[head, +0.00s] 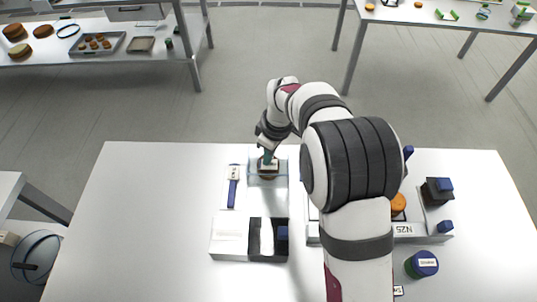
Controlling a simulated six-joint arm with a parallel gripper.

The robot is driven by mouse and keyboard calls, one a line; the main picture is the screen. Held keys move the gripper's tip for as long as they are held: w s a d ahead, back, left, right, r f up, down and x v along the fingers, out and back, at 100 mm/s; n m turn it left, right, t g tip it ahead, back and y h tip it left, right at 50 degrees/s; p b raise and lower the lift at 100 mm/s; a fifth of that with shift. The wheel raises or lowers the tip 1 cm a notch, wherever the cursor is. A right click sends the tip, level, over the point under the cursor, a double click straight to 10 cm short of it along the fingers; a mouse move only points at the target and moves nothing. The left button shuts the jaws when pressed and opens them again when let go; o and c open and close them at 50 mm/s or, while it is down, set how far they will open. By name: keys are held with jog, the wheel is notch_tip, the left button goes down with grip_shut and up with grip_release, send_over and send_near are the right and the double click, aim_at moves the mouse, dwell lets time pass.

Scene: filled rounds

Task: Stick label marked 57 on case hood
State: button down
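My gripper (267,160) points down at a clear, box-like case hood (281,191) near the middle of the table. Its teal fingertips are small and partly covered by my wrist, so I cannot tell whether they are open, shut or holding a label. A small brown and dark patch shows right under the fingertips, at or inside the hood. I cannot make out a label marked 57 anywhere. Whether the fingertips touch the hood is not clear.
A blue strip-like item (233,192) with a white end lies left of the hood. A white and black two-part block (230,236) sits in front. The table's left side is clear.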

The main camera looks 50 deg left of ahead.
jog(key=shift+f, duration=0.4)
dwell(0.8)
notch_tip(320, 180, up, 8)
dwell(0.8)
